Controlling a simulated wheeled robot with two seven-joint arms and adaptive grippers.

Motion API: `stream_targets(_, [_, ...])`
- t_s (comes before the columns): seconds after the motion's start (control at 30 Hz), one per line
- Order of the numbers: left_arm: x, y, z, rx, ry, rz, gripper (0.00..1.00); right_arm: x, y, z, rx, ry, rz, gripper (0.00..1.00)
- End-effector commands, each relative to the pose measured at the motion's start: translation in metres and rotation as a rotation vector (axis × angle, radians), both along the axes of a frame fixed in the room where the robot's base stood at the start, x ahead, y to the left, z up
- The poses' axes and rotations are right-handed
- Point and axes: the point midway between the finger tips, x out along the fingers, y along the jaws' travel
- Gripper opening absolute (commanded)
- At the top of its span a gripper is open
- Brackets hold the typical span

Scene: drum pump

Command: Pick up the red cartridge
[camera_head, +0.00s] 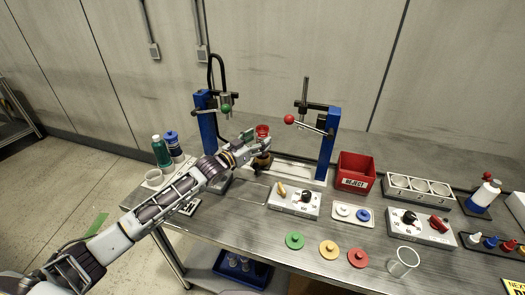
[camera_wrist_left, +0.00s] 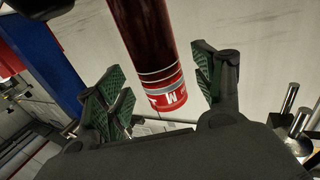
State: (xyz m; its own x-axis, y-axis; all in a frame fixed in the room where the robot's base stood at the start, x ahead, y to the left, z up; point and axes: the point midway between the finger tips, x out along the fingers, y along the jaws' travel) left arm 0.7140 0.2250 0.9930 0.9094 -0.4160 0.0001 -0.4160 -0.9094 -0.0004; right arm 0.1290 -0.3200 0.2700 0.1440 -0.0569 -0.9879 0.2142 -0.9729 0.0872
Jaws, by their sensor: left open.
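The red cartridge (camera_wrist_left: 152,55) fills the upper middle of the left wrist view, a dark red cylinder with a bright red, white-lettered band at its near end. My left gripper (camera_wrist_left: 158,92) is open, with a green-padded finger to each side of the cartridge. Gaps show between the pads and the cartridge, so it is not gripped. In the head view, the cartridge's red top (camera_head: 263,130) shows just beyond my left gripper (camera_head: 254,142), at the pump stand. Its lower part is hidden there by the gripper. My right gripper does not show.
Blue posts (camera_head: 328,148) flank the stand, with a red-knobbed lever (camera_head: 289,119) at right. A red reject bin (camera_head: 356,170) stands further right. Dial boxes (camera_head: 294,199), coloured discs (camera_head: 329,249) and a clear cup (camera_head: 403,261) occupy the front. Bottles (camera_head: 161,152) stand at left.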

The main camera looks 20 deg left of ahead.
Motion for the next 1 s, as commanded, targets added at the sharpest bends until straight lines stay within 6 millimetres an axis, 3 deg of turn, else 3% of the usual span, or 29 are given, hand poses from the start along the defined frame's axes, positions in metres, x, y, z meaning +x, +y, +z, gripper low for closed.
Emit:
stream_targets(0.4, [0.024,-0.011,0.001,-0.001,0.0,0.0,0.68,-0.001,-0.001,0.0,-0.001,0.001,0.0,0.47])
stream_targets(1.0, [0.026,-0.012,0.0,-0.001,0.0,0.0,0.65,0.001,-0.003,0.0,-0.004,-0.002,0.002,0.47])
